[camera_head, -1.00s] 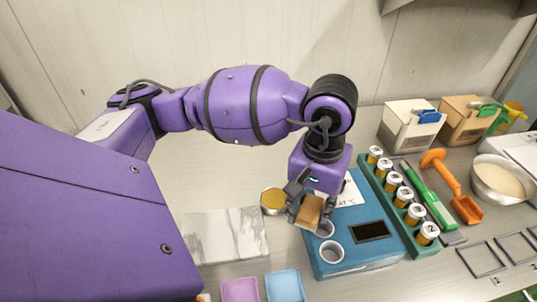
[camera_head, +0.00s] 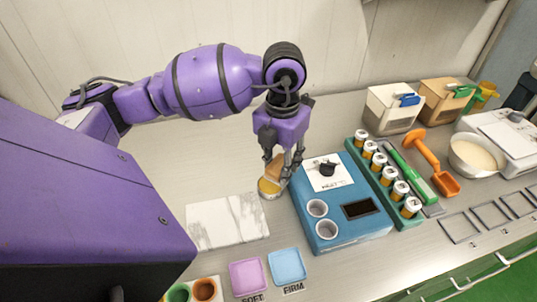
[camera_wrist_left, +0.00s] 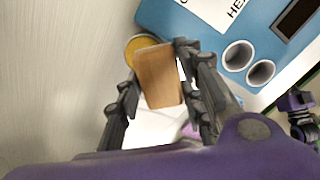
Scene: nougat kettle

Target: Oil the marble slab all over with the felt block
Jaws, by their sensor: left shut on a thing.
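The felt block (camera_head: 274,170), with a brown wooden-looking body, is between the fingers of my left gripper (camera_head: 280,168), shut on it. It also shows in the left wrist view (camera_wrist_left: 158,76). The block is over a small round dish of amber liquid (camera_head: 266,189) and covers part of it; I cannot tell whether it touches the liquid. Its felt face is hidden. The white, grey-veined marble slab (camera_head: 227,221) lies flat to the left of the dish. A purple and black part of mine at the right edge of the left wrist view may be my right gripper (camera_wrist_left: 302,112).
A blue device (camera_head: 340,205) with two cups and a dark screen stands right of the dish. Beyond it are a green rack of vials (camera_head: 408,219) and an orange scoop (camera_head: 425,150). Pink (camera_head: 247,278) and blue (camera_head: 287,266) trays lie in front. Counter behind the slab is clear.

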